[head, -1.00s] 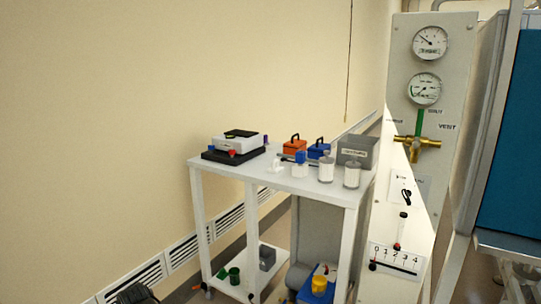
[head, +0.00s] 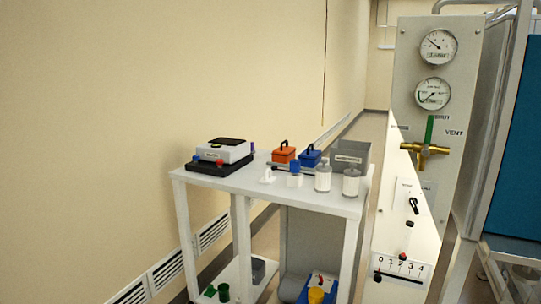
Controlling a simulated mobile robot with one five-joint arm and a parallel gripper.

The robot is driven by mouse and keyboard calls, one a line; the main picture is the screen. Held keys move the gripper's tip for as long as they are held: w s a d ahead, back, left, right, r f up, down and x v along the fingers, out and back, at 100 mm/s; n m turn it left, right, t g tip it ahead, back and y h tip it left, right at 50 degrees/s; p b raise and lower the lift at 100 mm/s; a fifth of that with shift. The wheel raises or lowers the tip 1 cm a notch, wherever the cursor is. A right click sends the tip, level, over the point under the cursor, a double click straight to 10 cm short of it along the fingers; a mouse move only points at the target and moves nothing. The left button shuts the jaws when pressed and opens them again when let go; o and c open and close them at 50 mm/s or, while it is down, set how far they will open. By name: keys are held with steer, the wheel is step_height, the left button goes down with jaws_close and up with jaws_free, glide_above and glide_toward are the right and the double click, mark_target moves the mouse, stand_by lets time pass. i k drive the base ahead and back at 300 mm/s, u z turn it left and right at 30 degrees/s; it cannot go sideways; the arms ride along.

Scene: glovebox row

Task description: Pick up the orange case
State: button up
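The orange case (head: 284,155) is a small box with a dark handle on top. It stands upright towards the back of the white cart's top (head: 248,185), directly left of a similar blue case (head: 311,157). Small white items stand in front of it and partly cover the space before it. My gripper is not in view, and nothing is seen touching the case.
A balance-like device (head: 222,151) stands on the cart's left end. White jars (head: 322,178) and a grey bin (head: 351,157) stand at the right. The lower shelf holds a green cup (head: 224,292). A gauge panel (head: 433,120) with a brass valve (head: 424,150) rises at the right.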

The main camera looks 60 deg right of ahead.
mark_target(283, 154)
steer(key=z, duration=0.2)
steer(key=i, duration=1.25)
steer(key=z, duration=0.7)
steer(key=k, duration=0.85)
steer(key=z, duration=0.15)
steer(key=i, duration=0.55)
